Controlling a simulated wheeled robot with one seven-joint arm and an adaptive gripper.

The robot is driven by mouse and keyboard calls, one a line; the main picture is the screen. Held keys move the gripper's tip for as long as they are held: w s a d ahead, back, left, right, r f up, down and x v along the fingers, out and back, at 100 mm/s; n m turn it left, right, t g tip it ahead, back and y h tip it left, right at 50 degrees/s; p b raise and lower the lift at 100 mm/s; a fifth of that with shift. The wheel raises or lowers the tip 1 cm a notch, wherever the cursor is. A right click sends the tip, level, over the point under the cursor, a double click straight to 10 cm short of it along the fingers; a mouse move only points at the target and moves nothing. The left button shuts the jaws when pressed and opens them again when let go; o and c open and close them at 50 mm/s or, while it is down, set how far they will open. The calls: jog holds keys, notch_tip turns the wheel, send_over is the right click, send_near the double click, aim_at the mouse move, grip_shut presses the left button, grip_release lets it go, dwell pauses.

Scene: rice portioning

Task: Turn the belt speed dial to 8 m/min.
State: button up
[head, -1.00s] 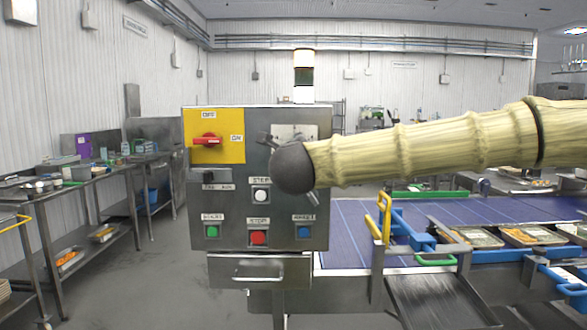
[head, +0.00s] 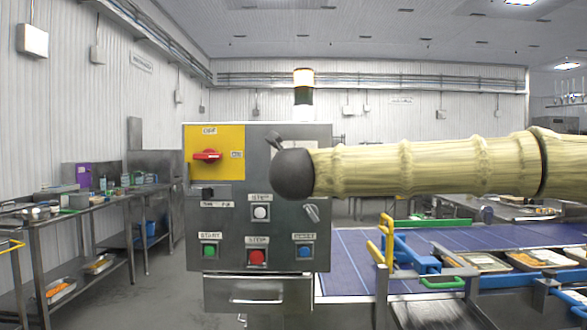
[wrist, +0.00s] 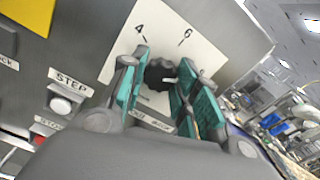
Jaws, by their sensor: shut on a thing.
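The black belt speed dial (wrist: 157,75) shows in the wrist view on a white scale plate (wrist: 189,30) with the numbers 4 and 6 readable. Other markings are partly covered by the fingers. My gripper (wrist: 161,82) has its green-padded fingers on either side of the dial and is shut on it. A small pale mark shows on the dial's right side; I cannot tell exactly which number it points at.
The grey control panel (head: 225,235) carries a red switch (head: 207,155) on yellow, a white STEP button (head: 261,213), and green, red and blue buttons below. The blue conveyor belt (head: 345,245) and its yellow and blue guides stand right of the panel.

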jog(key=shift+f, duration=0.25)
jog(key=o, duration=1)
jog(key=shift+d, duration=0.1)
jog(key=shift+r, duration=0.1)
jog(key=s, duration=1.2)
